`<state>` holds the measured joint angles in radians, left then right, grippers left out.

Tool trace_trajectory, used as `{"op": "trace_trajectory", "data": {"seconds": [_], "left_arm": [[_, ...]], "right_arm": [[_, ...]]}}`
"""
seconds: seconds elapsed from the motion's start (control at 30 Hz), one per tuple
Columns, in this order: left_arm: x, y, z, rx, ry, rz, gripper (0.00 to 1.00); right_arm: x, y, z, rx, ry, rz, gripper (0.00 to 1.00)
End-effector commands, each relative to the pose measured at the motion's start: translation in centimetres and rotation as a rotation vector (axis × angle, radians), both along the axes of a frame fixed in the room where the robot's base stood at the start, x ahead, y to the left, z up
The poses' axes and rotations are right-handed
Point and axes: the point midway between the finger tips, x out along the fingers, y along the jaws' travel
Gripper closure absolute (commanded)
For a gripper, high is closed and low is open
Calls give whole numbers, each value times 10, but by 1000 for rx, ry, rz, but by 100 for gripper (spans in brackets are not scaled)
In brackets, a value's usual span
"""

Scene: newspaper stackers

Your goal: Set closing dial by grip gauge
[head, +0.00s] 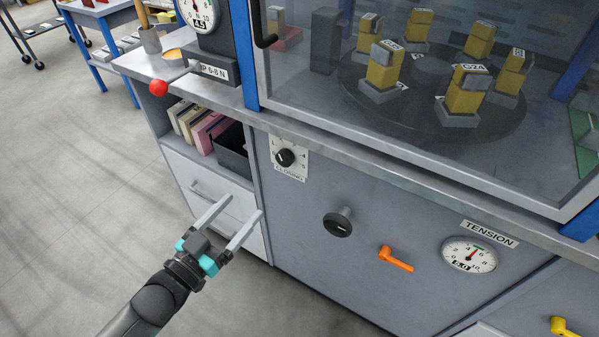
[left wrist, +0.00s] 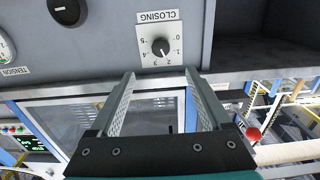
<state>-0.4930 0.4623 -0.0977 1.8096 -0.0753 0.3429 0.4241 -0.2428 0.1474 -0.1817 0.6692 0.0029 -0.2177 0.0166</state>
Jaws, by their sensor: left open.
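The closing dial (head: 285,157) is a black knob on a white scale plate on the grey cabinet front. In the left wrist view the dial (left wrist: 160,46) appears upside down, its white mark pointing to the lower right, around 1 to 2. The grip gauge (head: 199,14), cut by the top edge, is a round white dial above a readout of 4.5 and a plate ending in "6-8 N". My left gripper (head: 246,204) is open and empty, below and left of the closing dial and apart from it. My right gripper is in neither view.
A black knob (head: 338,223), an orange lever (head: 396,258) and a tension gauge (head: 469,254) sit on the same panel. A red ball knob (head: 158,87) sticks out at the counter's left end. Yellow blocks (head: 383,70) stand behind glass.

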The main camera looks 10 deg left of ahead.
Motion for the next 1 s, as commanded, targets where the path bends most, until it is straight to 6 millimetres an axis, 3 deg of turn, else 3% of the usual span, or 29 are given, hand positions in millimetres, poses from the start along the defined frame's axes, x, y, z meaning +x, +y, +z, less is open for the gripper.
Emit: {"op": "trace_trajectory", "data": {"seconds": [0.17,1.0], "left_arm": [[13,-6,1,-1,-8,-4,18],[127,-47,0,0,-3,-2,18]], "right_arm": [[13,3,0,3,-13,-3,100],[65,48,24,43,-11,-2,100]]}}
